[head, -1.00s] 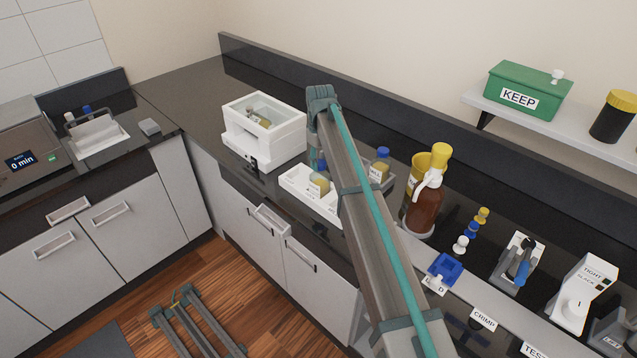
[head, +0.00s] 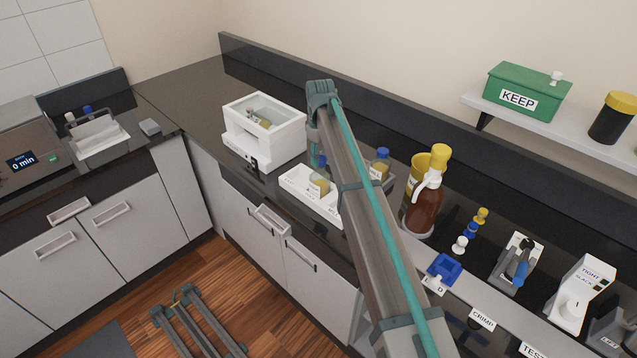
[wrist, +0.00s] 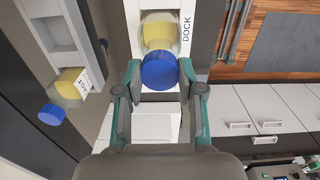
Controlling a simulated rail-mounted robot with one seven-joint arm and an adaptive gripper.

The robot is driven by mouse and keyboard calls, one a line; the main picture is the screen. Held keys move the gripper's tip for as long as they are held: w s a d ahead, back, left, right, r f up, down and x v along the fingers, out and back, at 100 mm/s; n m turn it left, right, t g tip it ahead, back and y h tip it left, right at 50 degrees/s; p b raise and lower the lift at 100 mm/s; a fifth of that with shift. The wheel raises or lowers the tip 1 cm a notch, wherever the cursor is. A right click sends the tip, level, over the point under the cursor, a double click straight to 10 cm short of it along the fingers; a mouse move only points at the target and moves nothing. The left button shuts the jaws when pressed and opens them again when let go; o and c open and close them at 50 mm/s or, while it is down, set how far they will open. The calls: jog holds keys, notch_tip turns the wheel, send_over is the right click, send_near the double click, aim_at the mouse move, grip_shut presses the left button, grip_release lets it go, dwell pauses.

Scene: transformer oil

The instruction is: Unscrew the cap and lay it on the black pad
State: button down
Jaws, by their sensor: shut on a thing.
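My gripper (wrist: 160,72) is shut on the blue cap (wrist: 161,72), with one finger on each side of it in the wrist view. The cap sits at the neck of a clear bottle (wrist: 158,35) holding yellow oil; whether the threads are still engaged cannot be told. The bottle stands in the white tray marked DOCK (wrist: 187,12). In the head view this bottle (head: 319,185) shows in the white tray (head: 298,184), with my arm partly covering its upper end. I cannot pick out the black pad on the dark worktop.
A second blue-capped bottle (head: 380,163) stands just right of my arm; it also shows at left in the wrist view (wrist: 68,88). A white open-topped machine (head: 265,130) stands behind left. A brown pump bottle (head: 424,208) and a blue holder (head: 443,268) are to the right.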

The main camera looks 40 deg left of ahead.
jog(key=shift+r+p, duration=0.3)
jog(key=shift+r, duration=0.6)
jog(key=shift+r+p, duration=0.35)
jog(key=shift+r, duration=1.5)
jog(key=s+d+f+b, duration=0.1)
jog(key=d+f, duration=0.4)
jog(key=d, duration=0.2)
jog(key=s+d+f+b, duration=0.2)
jog(key=d+f, duration=0.3)
jog(key=d, duration=0.2)
jog(key=s+d+f+b, duration=0.1)
jog(key=d+f, duration=0.4)
jog(key=d, duration=0.2)
jog(key=shift+s+d+f+b, duration=0.15)
jog(key=shift+d+f+b, duration=0.05)
jog(key=shift+d+b, duration=0.15)
jog(key=shift+f+b, duration=0.4)
jog(key=shift+f, duration=0.8)
jog(key=shift+f, duration=0.15)
jog(key=shift+f+b, duration=0.65)
jog(key=shift+f, duration=0.7)
jog(key=shift+f, duration=0.15)
